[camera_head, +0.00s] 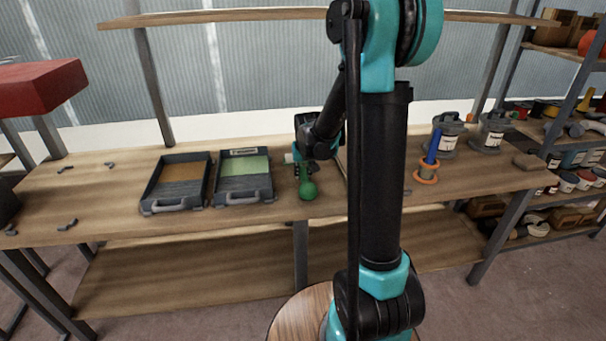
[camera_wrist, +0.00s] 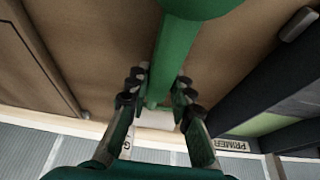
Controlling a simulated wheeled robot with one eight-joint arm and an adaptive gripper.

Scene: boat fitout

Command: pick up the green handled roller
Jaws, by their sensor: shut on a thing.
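The green handled roller (camera_head: 308,190) is at the workbench, just right of the tray with pale green in it; its rounded green handle end faces the front edge. My gripper (camera_head: 304,168) reaches down over it and is shut on the handle. In the wrist view the green handle (camera_wrist: 176,52) runs between the two fingers of my gripper (camera_wrist: 158,98). A pale part, likely the roller head (camera_wrist: 158,119), shows beyond the fingers, partly hidden. I cannot tell whether the roller touches the bench.
Left on the workbench (camera_head: 110,195) stand a tray with brown in it (camera_head: 152,207) and a tray with pale green (camera_head: 243,202). An orange-ringed item with a blue handle (camera_head: 432,148) and grey cans (camera_head: 447,128) stand right. A shelf board (camera_head: 250,16) runs above.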

